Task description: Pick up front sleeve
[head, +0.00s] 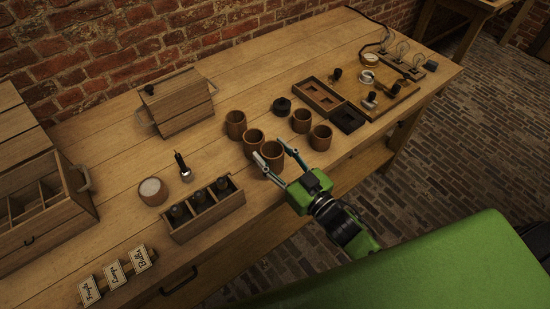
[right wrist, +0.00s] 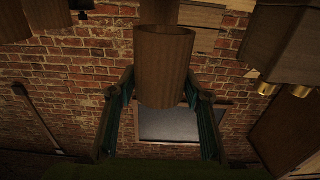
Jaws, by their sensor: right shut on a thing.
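Several brown, open-topped cylindrical sleeves stand in a group mid-table in the head view. My right gripper (head: 270,150) reaches in from the right and is shut on the front sleeve (head: 272,157), the nearest of the left-hand ones. One finger lies on each side of it. In the right wrist view the front sleeve (right wrist: 164,62) is upright between the fingers. Behind it stand the middle sleeve (head: 253,140) and the back sleeve (head: 236,124). I cannot tell whether the held sleeve touches the table. My left gripper is not in view.
Two more sleeves (head: 301,121) (head: 321,138) stand just right of the gripper. A wooden box with dark jars (head: 237,199) is at front left. A lidded wooden box (head: 178,103) stands at the back. Bare tabletop (head: 120,215) shows at left.

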